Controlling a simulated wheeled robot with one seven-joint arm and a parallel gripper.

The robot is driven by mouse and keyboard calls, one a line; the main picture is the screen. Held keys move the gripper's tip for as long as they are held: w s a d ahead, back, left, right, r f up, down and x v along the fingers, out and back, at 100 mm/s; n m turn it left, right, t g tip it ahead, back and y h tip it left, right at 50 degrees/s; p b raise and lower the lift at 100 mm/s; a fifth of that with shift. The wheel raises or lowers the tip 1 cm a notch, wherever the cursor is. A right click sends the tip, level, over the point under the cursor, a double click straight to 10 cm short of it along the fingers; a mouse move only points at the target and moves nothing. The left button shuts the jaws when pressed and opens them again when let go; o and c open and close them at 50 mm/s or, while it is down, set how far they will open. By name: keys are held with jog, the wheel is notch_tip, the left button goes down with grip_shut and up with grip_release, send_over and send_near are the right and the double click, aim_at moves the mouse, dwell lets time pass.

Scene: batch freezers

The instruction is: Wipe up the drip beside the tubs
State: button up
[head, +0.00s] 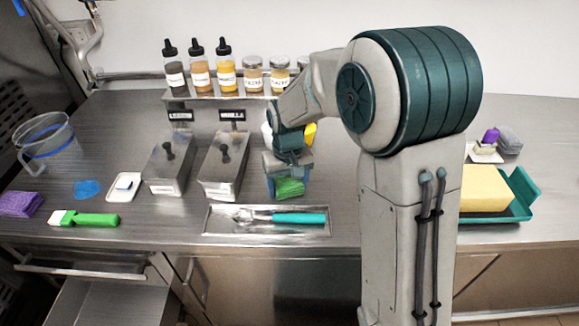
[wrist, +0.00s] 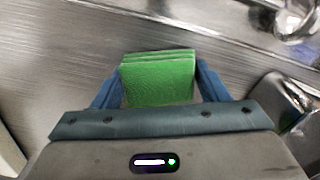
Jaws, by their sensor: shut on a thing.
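My gripper (head: 287,180) is shut on a folded green cloth (wrist: 158,78). In the wrist view the cloth sits between the two blue fingers, with bare steel around it. In the head view the green cloth (head: 290,187) is low over the counter, just right of the two lidded steel tubs (head: 168,165) (head: 222,168). I cannot tell whether it touches the counter. No drip is clear beside the tubs; my gripper and the cloth hide part of that area. A flat blue patch (head: 87,188) lies farther left; I cannot tell what it is.
A shallow steel tray (head: 215,227) with a teal-handled tool (head: 299,218) lies in front of the cloth. Bottles and jars stand on a shelf (head: 200,96) behind. A green-handled brush (head: 90,219) and white dish (head: 118,195) lie left, a yellow block (head: 485,188) right.

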aim_at(288, 183)
jog(key=shift+s+r+p, duration=0.1)
jog(key=shift+r+p, duration=0.3)
jog(key=shift+r, duration=0.5)
jog(key=shift+w+r+p, duration=0.2)
jog(key=shift+r+p, duration=0.35)
jog(key=shift+r, duration=0.1)
jog(key=shift+r+p, duration=1.6)
jog(key=shift+r, duration=0.7)
